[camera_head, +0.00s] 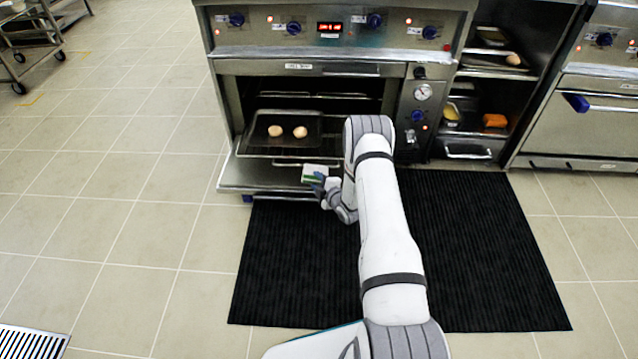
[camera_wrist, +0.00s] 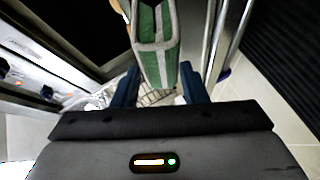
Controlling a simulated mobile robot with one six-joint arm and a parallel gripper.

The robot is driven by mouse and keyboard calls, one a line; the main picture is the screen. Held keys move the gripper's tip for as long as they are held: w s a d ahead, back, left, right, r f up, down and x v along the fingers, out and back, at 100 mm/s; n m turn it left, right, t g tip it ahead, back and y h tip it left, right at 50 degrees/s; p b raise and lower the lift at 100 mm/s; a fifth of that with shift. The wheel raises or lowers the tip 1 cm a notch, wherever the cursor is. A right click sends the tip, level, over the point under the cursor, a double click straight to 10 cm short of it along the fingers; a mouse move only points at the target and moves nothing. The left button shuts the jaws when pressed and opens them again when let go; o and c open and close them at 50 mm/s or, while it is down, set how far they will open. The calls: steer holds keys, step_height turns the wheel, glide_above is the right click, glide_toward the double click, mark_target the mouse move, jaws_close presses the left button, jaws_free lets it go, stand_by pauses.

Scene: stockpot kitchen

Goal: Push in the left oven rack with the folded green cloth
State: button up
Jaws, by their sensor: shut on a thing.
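The folded green cloth (camera_wrist: 155,45), green with white-grey edges, is between the blue fingers of my gripper (camera_wrist: 160,88) in the wrist view. In the head view the cloth (camera_head: 314,173) shows mostly white with a green strip, and my gripper (camera_head: 322,186) is shut on it. The cloth is over the lowered oven door, near the right front of the wire oven rack (camera_head: 262,159). The rack sticks out of the left oven's opening and carries a dark tray with two round pale items. I cannot tell whether the cloth touches the rack. My arm hides the oven's right edge.
The lowered oven door (camera_head: 240,178) juts out below the rack. A dark ribbed mat (camera_head: 290,270) covers the floor in front. Shelves with trays (camera_head: 490,122) stand to the right of the oven, beside another oven (camera_head: 590,120).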

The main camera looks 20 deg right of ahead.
steer(key=shift+w+f, duration=0.1)
steer(key=shift+w, duration=0.05)
steer(key=shift+w+d+f+b, duration=0.15)
steer(key=shift+w+d+b, duration=0.05)
steer(key=shift+w+b, duration=0.4)
steer(key=shift+w+d+f+b, duration=0.1)
steer(key=shift+w+d+b, duration=0.1)
steer(key=shift+w+b, duration=0.3)
steer(key=shift+w+d+f+b, duration=0.15)
steer(key=shift+w+d+b, duration=0.05)
steer(key=shift+w+b, duration=0.4)
steer(key=shift+s+r, duration=0.1)
steer(key=shift+s, duration=0.1)
steer(key=shift+s+a+r+p, duration=0.25)
steer(key=shift+s+r+p, duration=0.1)
steer(key=shift+s+p, duration=0.25)
steer(key=shift+s+a+r+p, duration=0.2)
steer(key=shift+s+p, duration=0.1)
steer(key=shift+s, duration=0.2)
steer(key=shift+s+a+r+p, duration=0.15)
steer(key=shift+s+r+p, duration=0.1)
steer(key=shift+s, duration=0.2)
steer(key=shift+s+a+r+p, duration=0.15)
steer(key=shift+s+p, duration=0.15)
steer(key=shift+s, duration=0.2)
